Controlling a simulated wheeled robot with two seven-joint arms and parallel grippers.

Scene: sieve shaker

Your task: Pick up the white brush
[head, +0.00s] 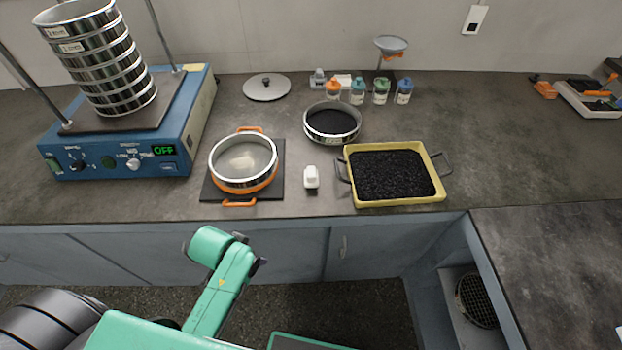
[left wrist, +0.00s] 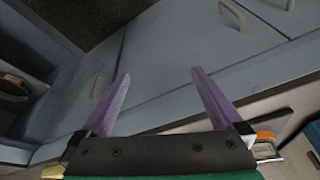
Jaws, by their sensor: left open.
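The white brush (head: 311,177) is a small white block-like thing on the dark counter in the head view. It stands between the orange-handled pan and the yellow tray, near the counter's front edge. My left arm reaches up from the bottom left of the head view, below the counter edge, and its fingers cannot be made out there. In the left wrist view my left gripper (left wrist: 160,72) is open and empty, its two purple fingers spread apart over grey cabinet fronts. The brush cannot be made out in that view. My right gripper is in neither view.
A sieve in an orange-handled pan (head: 239,203) is left of the brush. A yellow tray (head: 400,204) of black grains is right, a round sieve (head: 333,141) behind. A blue shaker (head: 190,140) with stacked sieves (head: 110,75) stands left. Several small bottles (head: 357,97) stand behind.

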